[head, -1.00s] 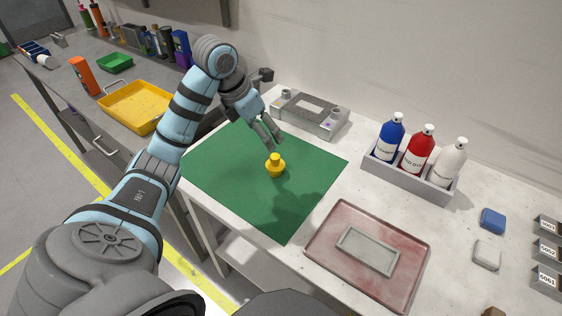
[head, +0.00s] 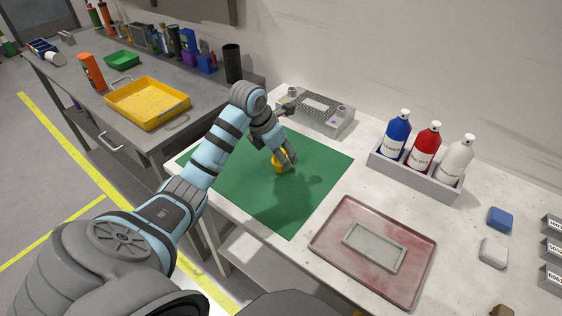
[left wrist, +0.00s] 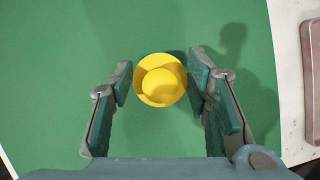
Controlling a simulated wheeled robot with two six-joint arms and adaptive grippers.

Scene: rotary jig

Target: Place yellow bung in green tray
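The yellow bung (head: 278,161) stands on the green mat (head: 240,185) on the white worktable. My left gripper (head: 286,162) is lowered over it and partly hides it in the head view. In the left wrist view the bung (left wrist: 160,80) lies between the two fingertips (left wrist: 160,84), with a gap on each side, so the gripper is open around it. A small green tray (head: 122,60) lies on the grey bench at the far left, behind a larger yellow tray (head: 148,103). My right gripper is not in view.
A grey jig (head: 316,112) stands at the back of the worktable. A rack (head: 412,178) of blue, red and white bottles and a reddish tray (head: 350,278) are to the right. A dark cylinder (head: 232,63) stands on the grey bench.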

